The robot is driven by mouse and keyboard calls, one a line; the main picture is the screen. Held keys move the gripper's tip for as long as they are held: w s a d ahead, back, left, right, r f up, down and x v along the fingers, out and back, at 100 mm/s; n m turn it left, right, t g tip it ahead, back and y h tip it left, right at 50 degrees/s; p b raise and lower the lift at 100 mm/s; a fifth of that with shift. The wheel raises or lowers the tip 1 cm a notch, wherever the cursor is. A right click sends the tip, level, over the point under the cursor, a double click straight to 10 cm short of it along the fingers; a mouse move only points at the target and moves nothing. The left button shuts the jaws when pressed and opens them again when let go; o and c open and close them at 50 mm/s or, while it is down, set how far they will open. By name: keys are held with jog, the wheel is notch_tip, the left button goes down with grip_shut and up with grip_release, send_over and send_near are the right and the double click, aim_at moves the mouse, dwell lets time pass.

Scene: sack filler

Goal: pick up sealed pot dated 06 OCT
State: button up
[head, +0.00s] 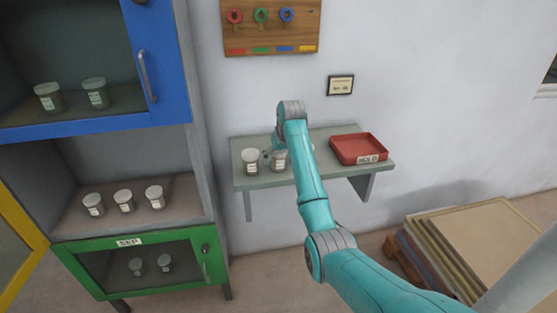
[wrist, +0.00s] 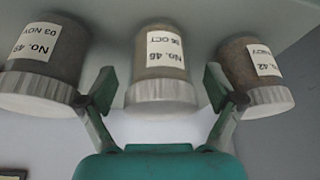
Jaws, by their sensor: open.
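The pot labelled No. 46, 06 OCT (wrist: 163,75) has a pale ribbed lid and shows upside down in the middle of the wrist view. My gripper (wrist: 158,90) is open, with one finger on each side of this pot and no clear contact. In the head view the pot (head: 279,161) seems to be the one beside my arm on the grey wall shelf (head: 245,182). My gripper is mostly hidden there behind my arm.
Close on either side stand pot No. 49, 03 NOV (wrist: 42,65) and pot No. 42 (wrist: 255,75), its date unclear. A red tray (head: 358,149) sits at the shelf's right. Several other pots stand in the left cabinets, including the green one (head: 130,242). Stacked boards (head: 480,235) lie lower right.

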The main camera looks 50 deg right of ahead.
jog(key=shift+x, duration=0.95)
jog(key=shift+r, duration=0.1)
jog(key=c, duration=1.2)
